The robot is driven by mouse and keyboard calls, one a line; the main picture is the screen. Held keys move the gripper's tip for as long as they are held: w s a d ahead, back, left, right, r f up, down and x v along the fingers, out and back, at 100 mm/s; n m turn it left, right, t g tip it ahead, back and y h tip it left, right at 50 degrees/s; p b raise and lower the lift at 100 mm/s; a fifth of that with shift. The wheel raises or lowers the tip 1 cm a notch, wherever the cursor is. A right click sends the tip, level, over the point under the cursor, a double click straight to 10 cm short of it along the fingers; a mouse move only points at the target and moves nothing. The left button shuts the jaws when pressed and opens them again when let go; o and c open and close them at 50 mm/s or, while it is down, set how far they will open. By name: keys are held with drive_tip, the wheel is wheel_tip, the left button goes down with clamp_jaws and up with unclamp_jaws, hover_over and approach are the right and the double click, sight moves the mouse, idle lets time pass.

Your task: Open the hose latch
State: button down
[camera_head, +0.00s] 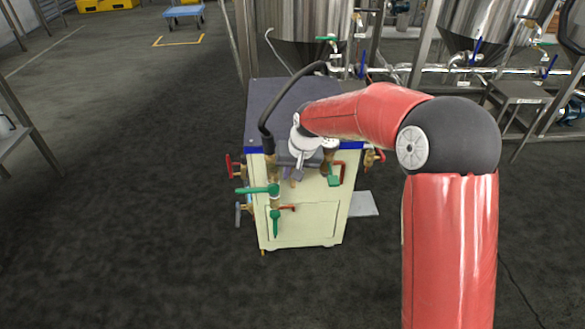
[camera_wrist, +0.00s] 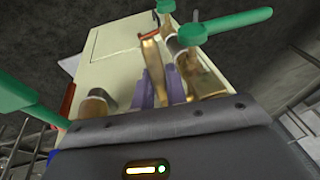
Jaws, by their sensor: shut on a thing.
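In the wrist view, a brass-coloured hose latch (camera_wrist: 153,55) with a reddish tip stands up from a brass and silver hose coupling on the front of a cream cabinet. My gripper (camera_wrist: 160,84) has its two purple fingers on either side of the latch, shut on it. In the head view, my gripper (camera_head: 292,178) is at the cabinet's upper front, just right of the brass hose fitting (camera_head: 270,165). A black hose (camera_head: 272,105) curves down to that fitting. In the head view the latch is too small to tell apart.
Green valve handles (camera_head: 258,190) stick out close to my gripper; one also shows in the wrist view (camera_wrist: 230,24). Red handles (camera_head: 235,168) are at the cabinet's sides. The cabinet (camera_head: 305,222) has a dark top. Steel tanks (camera_head: 300,20) stand behind. Open floor lies left.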

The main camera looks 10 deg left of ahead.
idle(0.3)
drive_tip(key=c, duration=1.5)
unclamp_jaws()
drive_tip(key=shift+w, duration=0.1)
drive_tip(key=v, duration=0.7)
drive_tip(key=shift+r, duration=0.35)
